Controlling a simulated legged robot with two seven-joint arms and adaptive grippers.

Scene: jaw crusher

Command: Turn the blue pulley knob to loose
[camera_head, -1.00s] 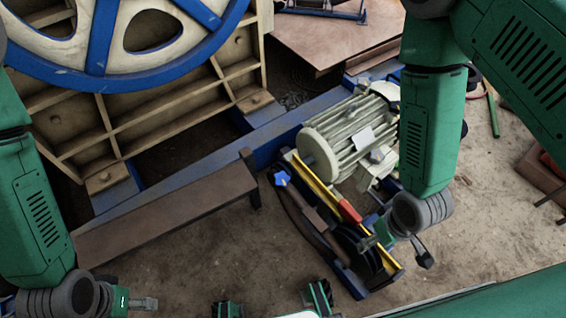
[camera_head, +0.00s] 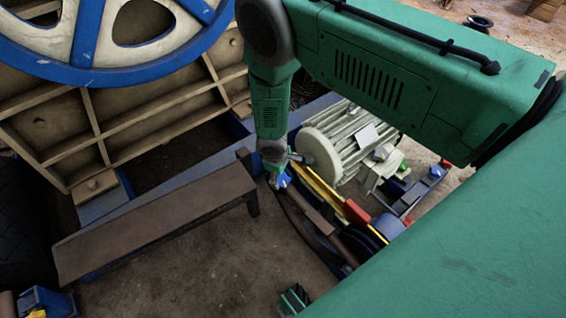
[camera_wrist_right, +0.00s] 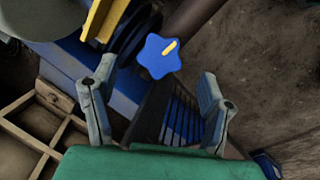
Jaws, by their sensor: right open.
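The blue star-shaped knob (camera_wrist_right: 158,57) has a yellow mark on its face, pointing to the upper right in the wrist view. In the head view the knob (camera_head: 284,180) is a small blue patch at the upper end of the pulley guard, partly hidden by my right gripper (camera_head: 277,173). In the wrist view my right gripper (camera_wrist_right: 156,85) is open, one finger on each side below the knob. The knob lies just past the fingertips, with nothing held. I cannot tell exactly how deep the gap is. My left gripper is out of view.
The pale ribbed motor (camera_head: 340,140) stands right of the knob. A yellow bar (camera_head: 320,190) and red block (camera_head: 357,212) run along the guard. A brown beam (camera_head: 160,215) lies to the left, below the big blue-rimmed flywheel (camera_head: 135,60). Bare floor lies in front.

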